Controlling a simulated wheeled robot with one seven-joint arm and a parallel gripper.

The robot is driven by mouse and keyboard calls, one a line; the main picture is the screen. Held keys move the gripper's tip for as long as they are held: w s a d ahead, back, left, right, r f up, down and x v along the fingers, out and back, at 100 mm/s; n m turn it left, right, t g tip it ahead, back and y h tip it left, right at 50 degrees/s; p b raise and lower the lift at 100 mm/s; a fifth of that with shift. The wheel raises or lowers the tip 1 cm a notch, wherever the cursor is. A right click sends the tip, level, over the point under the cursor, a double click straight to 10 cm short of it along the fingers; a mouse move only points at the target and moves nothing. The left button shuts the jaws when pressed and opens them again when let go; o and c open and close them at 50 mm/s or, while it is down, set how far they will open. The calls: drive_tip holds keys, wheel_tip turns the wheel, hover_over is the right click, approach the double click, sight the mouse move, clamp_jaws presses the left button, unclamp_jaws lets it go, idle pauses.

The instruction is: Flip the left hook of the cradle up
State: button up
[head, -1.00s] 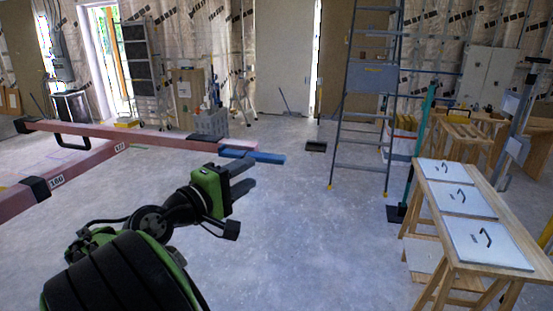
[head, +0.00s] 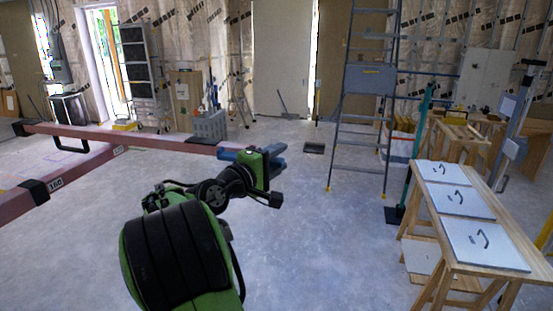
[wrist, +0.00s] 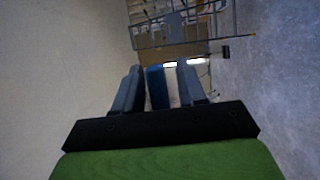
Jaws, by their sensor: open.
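The cradle (head: 150,139) is a pink frame with black parts at the left of the head view. Its blue hook (head: 228,154) sticks out flat from the right end of the far beam. My gripper (head: 279,159) is at this hook and hides much of it. In the wrist view, the blue hook (wrist: 157,90) lies between the two grey fingers of my gripper (wrist: 160,72). The fingers are open, with a gap to the right of the hook. The hook is closer to the left finger; whether it touches is unclear.
A wooden table (head: 440,232) with several white panels with black handles stands at the right. A stepladder (head: 362,120) stands behind the middle. A grey crate (head: 209,125) is beyond the beam. The floor between my arm and the table is clear.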

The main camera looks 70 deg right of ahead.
clamp_jaws()
drive_tip(key=shift+f, duration=0.2)
drive_tip(key=w+a+f+m+t+y+b, duration=0.1)
drive_tip(key=w+f+m+t+y+b, duration=0.3)
drive_tip(key=m+b, duration=0.7)
drive_tip(key=shift+w+f+m+t, duration=1.25)
drive_tip(key=shift+w+f, duration=0.2)
drive_tip(key=shift+w, duration=0.15)
drive_tip(key=shift+a, duration=0.1)
unclamp_jaws()
